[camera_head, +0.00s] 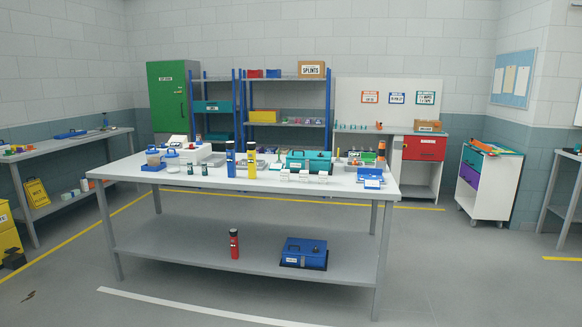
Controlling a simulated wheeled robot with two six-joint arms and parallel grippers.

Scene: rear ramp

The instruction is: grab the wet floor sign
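The wet floor sign (37,193) is a yellow panel with dark lettering at the left of the head view. Neither of my grippers shows in the head view, and nothing visible touches the sign.
A large grey table (240,255) with a lower shelf fills the middle. A left bench (60,150) runs along the wall. A yellow object (9,238) stands at the left edge, near the sign. A white cart (490,188) stands right. Floor between table and left bench looks mostly clear.

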